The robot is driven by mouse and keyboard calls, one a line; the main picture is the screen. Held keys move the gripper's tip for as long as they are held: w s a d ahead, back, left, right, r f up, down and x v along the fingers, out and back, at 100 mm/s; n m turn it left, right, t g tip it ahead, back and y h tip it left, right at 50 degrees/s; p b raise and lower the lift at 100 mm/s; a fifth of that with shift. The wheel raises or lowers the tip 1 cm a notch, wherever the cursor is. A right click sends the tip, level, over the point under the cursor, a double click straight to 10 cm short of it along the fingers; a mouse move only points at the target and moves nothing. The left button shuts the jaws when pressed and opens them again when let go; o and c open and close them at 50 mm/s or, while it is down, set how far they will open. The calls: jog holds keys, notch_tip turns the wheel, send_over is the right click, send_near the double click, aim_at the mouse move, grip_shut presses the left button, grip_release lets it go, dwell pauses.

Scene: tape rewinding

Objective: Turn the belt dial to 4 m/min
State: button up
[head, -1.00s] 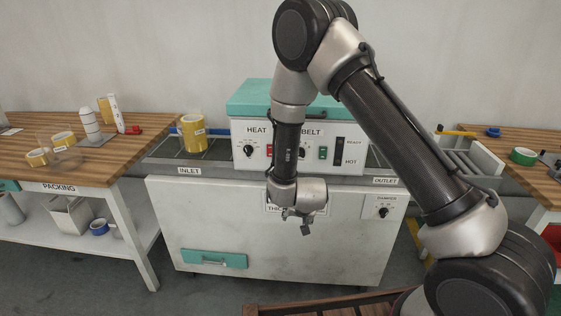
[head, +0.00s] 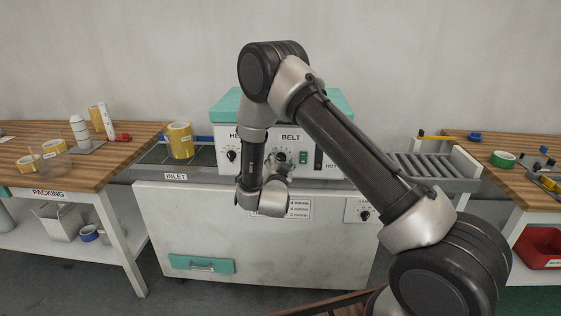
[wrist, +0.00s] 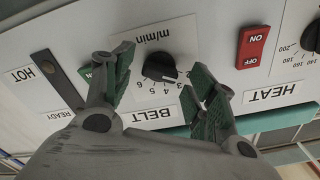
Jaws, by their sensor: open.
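The belt dial (wrist: 159,68) is a black knob on the white oven panel, seen upside down in the wrist view. Its scale is marked m/min, with numbers 3 to 6 legible along the lower edge. Its pointer seems to face the lower right there, near the low numbers, but the exact setting is hard to read. My gripper (wrist: 160,66) is open, with one green-padded finger on each side of the dial, not visibly closed on it. In the head view my gripper (head: 276,168) is in front of the panel, partly covering the dial.
The red heat switch (wrist: 252,47) and the heat dial (wrist: 312,37) are to the right in the wrist view. A green switch (head: 303,157) sits beside the belt dial. A yellow tape roll (head: 180,140) stands at the inlet. The packing table (head: 105,165) is at left.

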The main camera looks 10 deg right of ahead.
jog(key=shift+w+d, duration=0.15)
jog(key=shift+w, duration=0.3)
jog(key=c, duration=1)
jog(key=shift+m, duration=0.3)
jog(key=m, duration=0.5)
jog(key=shift+f, duration=0.1)
jog(key=m, duration=0.6)
jog(key=shift+s, duration=0.1)
jog(key=shift+f, duration=0.1)
